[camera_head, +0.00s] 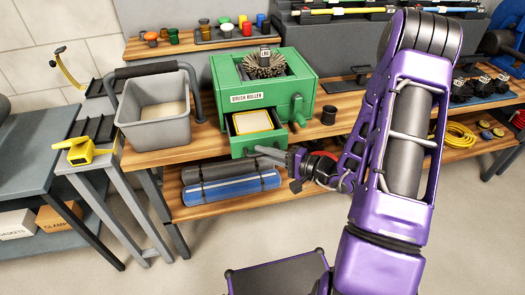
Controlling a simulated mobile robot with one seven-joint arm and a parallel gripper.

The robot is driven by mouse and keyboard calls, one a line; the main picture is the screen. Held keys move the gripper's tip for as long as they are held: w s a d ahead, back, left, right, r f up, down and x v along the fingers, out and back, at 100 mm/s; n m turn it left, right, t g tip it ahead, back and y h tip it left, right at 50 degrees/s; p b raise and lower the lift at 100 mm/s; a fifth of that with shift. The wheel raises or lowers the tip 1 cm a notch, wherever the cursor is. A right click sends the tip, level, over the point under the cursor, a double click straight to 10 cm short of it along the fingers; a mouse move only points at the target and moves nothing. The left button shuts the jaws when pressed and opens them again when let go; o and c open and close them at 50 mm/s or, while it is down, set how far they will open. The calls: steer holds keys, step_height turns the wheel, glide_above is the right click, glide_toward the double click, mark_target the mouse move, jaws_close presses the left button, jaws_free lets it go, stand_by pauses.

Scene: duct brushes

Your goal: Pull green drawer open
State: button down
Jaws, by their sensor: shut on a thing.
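The green box (292,98) labelled "BRUSH ROLLER" stands on the wooden workbench, with a round dark brush on top and a green crank at its right side. Its green drawer (240,147) at the lower front is pulled partly out, and a yellow-rimmed, cream-coloured thing (252,122) shows inside. My gripper (266,153) reaches in from the right to the lower part of the drawer front. Its jaws are shut on the drawer's handle, which is largely hidden by the fingers.
A grey bin (155,134) with a dark handle stands left of the box. A small black cylinder (328,115) stands to the right. Rolled grey and blue mats (230,188) lie on the shelf below. The floor in front of the bench looks clear.

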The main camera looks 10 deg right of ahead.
steer(key=shift+s, duration=1.1)
steer(key=c, duration=1.2)
jaws_free()
steer(key=shift+o, duration=0.2)
steer(key=v, duration=1.7)
steer(key=shift+s, duration=0.15)
steer(key=shift+f, duration=0.1)
